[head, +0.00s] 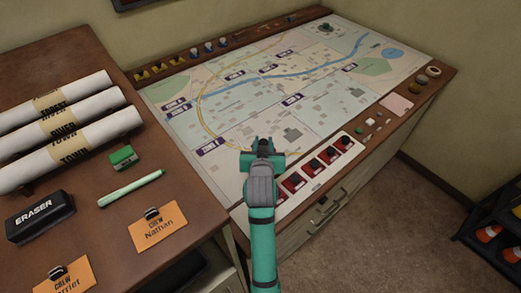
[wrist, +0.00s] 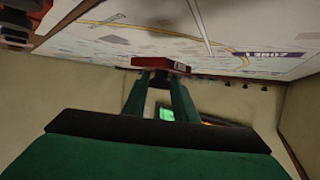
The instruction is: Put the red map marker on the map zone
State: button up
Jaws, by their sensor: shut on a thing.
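The red map marker (wrist: 160,64) shows in the wrist view between the fingertips of my gripper (wrist: 160,73), which is shut on it. In the head view my gripper (head: 262,152) is over the front part of the map (head: 240,110), and the marker is hidden there by my arm. The map has several purple zone labels. The zone 1 label (head: 210,146) lies left of my gripper, and a zone label also shows in the wrist view (wrist: 268,54). I cannot tell whether the marker touches the map.
A white strip with several red-and-black switches (head: 313,165) lies along the console's front edge, close to my arm. Small items stand along the back edge. The left desk (head: 100,215) holds rolled maps (head: 70,145), an eraser (head: 40,216), a green block (head: 122,157) and a pen (head: 131,188).

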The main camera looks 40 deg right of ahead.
jog(key=shift+w+a+f, duration=0.15)
jog(key=shift+w+f, duration=0.15)
jog(key=shift+f, duration=0.2)
jog(key=shift+w+a+f, duration=0.1)
jog(key=shift+w+f, duration=0.05)
jog(key=shift+f, duration=0.85)
jog(key=shift+w+f, duration=0.15)
jog(key=shift+f, duration=0.8)
jog(key=shift+f, duration=0.15)
jog(key=o, duration=1.1)
jog(key=shift+c, duration=0.2)
jog(key=shift+s+a+r, duration=0.1)
jog(key=shift+a+r, duration=0.05)
jog(key=shift+r, duration=0.1)
jog(key=v, duration=0.7)
